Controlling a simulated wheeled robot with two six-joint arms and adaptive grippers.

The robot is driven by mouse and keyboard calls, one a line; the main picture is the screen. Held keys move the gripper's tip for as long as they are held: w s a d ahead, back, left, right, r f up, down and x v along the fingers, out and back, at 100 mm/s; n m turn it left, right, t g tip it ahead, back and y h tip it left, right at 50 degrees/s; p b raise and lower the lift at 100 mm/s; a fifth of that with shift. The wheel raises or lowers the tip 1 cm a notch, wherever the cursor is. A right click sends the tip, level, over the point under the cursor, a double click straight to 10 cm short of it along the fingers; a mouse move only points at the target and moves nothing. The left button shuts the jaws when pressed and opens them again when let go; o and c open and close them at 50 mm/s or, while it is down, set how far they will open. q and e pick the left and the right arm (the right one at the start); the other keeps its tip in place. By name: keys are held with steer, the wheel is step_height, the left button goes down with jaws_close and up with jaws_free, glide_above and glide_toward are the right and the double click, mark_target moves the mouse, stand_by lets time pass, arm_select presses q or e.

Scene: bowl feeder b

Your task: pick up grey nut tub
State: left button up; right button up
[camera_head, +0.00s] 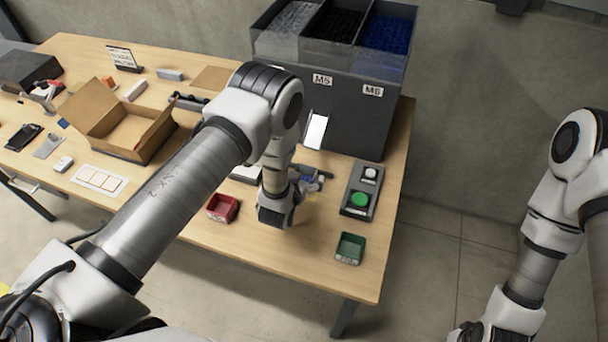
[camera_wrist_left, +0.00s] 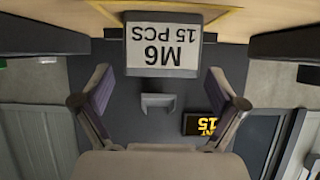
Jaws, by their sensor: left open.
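My left gripper (camera_head: 312,181) hangs low over the right part of the table, in front of the dark feeder cabinet, partly hidden by its own wrist. In the left wrist view its two fingers stand wide apart with nothing between their tips (camera_wrist_left: 158,78). Beyond them shows a grey block with a white label (camera_wrist_left: 164,43), reading "M6 15 PCS" upside down. I cannot tell whether this block is the grey nut tub. No grey tub shows clearly in the head view, where the arm covers part of the table. My right arm is at the right edge, its gripper out of frame.
The feeder cabinet (camera_head: 345,110) carries bins on top and M5 and M6 labels. A red tub (camera_head: 222,208) lies left of the wrist, a green tub (camera_head: 350,248) near the front right. A button box (camera_head: 361,188) stands right of the gripper. An open cardboard box (camera_head: 125,122) stands left.

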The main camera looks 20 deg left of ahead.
arm_select(q)
steer(key=x, duration=0.2)
steer(key=shift+w+a+f, duration=0.1)
steer(key=shift+w+f, duration=0.1)
steer(key=shift+f, duration=0.1)
steer(key=shift+s+r, duration=0.25)
steer(key=shift+s, duration=0.05)
steer(key=shift+c, duration=1)
steer(key=shift+s+r, duration=0.1)
steer(key=shift+s, duration=0.05)
steer(key=c, duration=1)
steer(key=shift+c, duration=0.2)
